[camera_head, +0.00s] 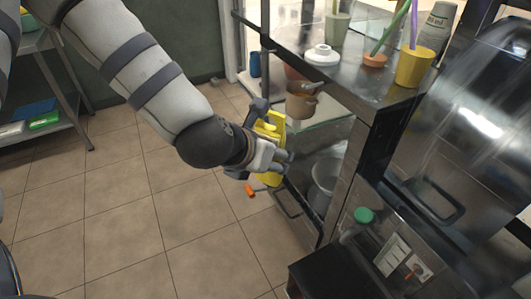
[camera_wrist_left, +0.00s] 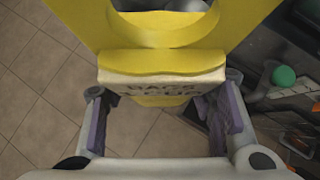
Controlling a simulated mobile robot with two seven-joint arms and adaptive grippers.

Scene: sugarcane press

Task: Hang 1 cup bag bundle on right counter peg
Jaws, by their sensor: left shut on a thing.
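The yellow cup bag bundle (camera_head: 270,126) is at my left gripper (camera_head: 272,160), beside the counter's near left corner. In the left wrist view, the bundle (camera_wrist_left: 160,62) has a large round opening at the top and a pale band with printed letters, partly "BAGS" and "1 CUP". The left gripper (camera_wrist_left: 160,125) is shut on the bundle, with one finger on each side of the band. A dark upright part (camera_head: 265,75) stands at the counter's left edge just above the bundle; I cannot tell whether it is the peg. My right gripper is not in view.
The counter (camera_head: 345,75) holds a yellow cup (camera_head: 414,67), a white round container (camera_head: 322,55) and other cups. A grey bucket (camera_head: 325,172) stands on the shelf below. A metal machine (camera_head: 465,130) is at right. The tiled floor (camera_head: 120,200) at left is clear.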

